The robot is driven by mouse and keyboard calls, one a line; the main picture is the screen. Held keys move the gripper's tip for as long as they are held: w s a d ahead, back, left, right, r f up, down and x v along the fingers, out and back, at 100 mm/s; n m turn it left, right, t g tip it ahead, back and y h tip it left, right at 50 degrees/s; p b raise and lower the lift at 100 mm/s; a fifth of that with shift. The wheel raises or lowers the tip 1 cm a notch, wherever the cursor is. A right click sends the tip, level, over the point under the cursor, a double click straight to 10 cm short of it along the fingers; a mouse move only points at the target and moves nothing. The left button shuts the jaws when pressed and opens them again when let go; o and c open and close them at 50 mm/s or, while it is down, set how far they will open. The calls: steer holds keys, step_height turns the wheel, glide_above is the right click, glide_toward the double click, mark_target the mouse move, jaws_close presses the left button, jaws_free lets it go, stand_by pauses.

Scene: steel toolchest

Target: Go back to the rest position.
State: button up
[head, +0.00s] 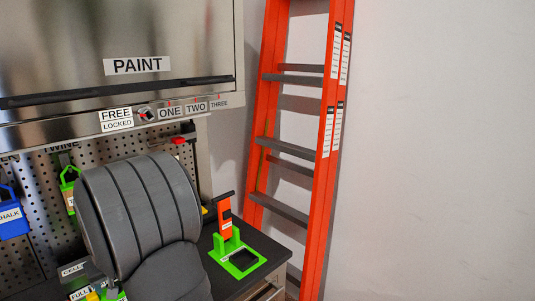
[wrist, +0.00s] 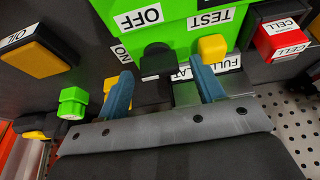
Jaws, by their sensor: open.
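My gripper (wrist: 163,85) shows in the wrist view as two blue fingers spread apart, with nothing held between them. It is close to a green box (wrist: 178,22) labelled OFF, TEST and ON. A black knob (wrist: 156,62) on the box appears between the fingers, and a yellow knob (wrist: 212,47) is by the right finger. I cannot tell whether the fingers touch anything. In the head view, my grey arm fills the lower left and hides the gripper and most of the bench under it.
A red CELL block (wrist: 283,40) and a yellow-topped OIL block (wrist: 35,55) flank the box. A blue CHALK holder (head: 11,215) hangs on the pegboard (head: 40,175). An orange ladder (head: 322,170) leans behind.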

steer(key=shift+r, duration=0.1)
steer(key=v, duration=1.8)
steer(key=x, duration=1.8)
steer(key=shift+m, duration=0.7)
steer(key=s+a+v, duration=0.1)
steer(key=v, duration=1.7)
steer(key=w+a+f+n+h, duration=0.1)
steer(key=f+n, duration=0.1)
steer(key=f, duration=0.2)
steer(key=w+a+f+n+g, duration=0.1)
steer(key=w+f+n, duration=0.1)
steer(key=f, duration=0.2)
steer(key=w+a+f+n+g+h, duration=0.1)
steer(key=w+f+n, duration=0.1)
steer(key=f, duration=0.3)
steer(key=shift+w+a+f+n+h, duration=0.1)
steer(key=shift+w+a+n+h, duration=0.05)
steer(key=shift+a+n+h, duration=0.3)
steer(key=shift+w+f+n+g, duration=0.25)
steer(key=shift+f+n+g, duration=0.25)
steer(key=shift+f, duration=0.3)
steer(key=shift+o, duration=0.5)
